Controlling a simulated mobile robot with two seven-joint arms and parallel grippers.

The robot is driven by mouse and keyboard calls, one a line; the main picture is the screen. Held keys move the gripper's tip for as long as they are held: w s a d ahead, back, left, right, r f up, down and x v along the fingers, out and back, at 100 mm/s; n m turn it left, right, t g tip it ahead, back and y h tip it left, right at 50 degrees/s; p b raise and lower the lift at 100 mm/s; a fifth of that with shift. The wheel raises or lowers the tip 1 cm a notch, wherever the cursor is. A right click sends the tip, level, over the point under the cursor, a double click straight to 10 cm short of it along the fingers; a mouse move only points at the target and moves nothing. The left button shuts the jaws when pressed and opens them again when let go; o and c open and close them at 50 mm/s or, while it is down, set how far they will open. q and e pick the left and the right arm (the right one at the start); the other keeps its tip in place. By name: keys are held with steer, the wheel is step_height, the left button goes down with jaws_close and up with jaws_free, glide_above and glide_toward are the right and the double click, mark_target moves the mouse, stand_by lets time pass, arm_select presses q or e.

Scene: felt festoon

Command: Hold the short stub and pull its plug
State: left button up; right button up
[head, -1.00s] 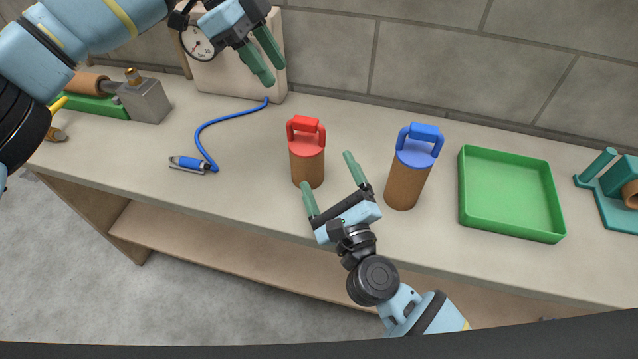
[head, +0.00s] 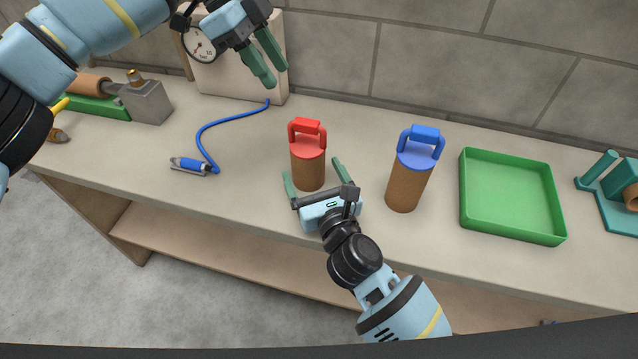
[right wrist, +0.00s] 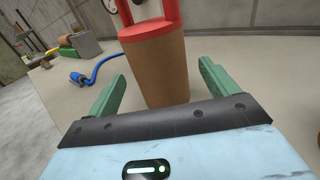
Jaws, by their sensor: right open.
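The shorter brown stub (head: 308,174) stands upright on the bench, with a red plug (head: 307,138) with a loop handle seated in its top. A taller brown stub (head: 405,189) with a blue plug (head: 420,148) stands to its right. My right gripper (head: 313,178) is open, low at the near side of the short stub. In the right wrist view, the stub (right wrist: 156,72) stands between and ahead of the green fingers (right wrist: 160,85), with gaps on both sides; the red plug's upper part is cut off. My left gripper (head: 276,76) is open and empty, high before the gauge box.
A beige box with a gauge (head: 199,44) stands at the back left, with a blue hose (head: 203,127) running from it. A green tray (head: 512,196) lies empty to the right. A teal fixture (head: 606,191) stands at the far right.

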mark_target(307, 160)
steer(key=shift+x, duration=2.35)
steer(key=shift+c, duration=0.5)
steer(key=c, duration=1)
arm_select(q)
steer(key=shift+o, duration=1)
steer(key=shift+s+d+r+t+y, duration=0.15)
steer(key=shift+s+d+t+y, duration=0.15)
steer(key=shift+d+y, duration=0.65)
steer(key=shift+s+d+r+t+y, duration=0.15)
steer(key=shift+s+d+t+y, duration=0.15)
steer(key=shift+d+y, duration=0.6)
steer(key=shift+s+d+r+t+y, duration=0.15)
steer(key=shift+s+d+t+y, duration=0.15)
steer(key=shift+d+y, duration=0.65)
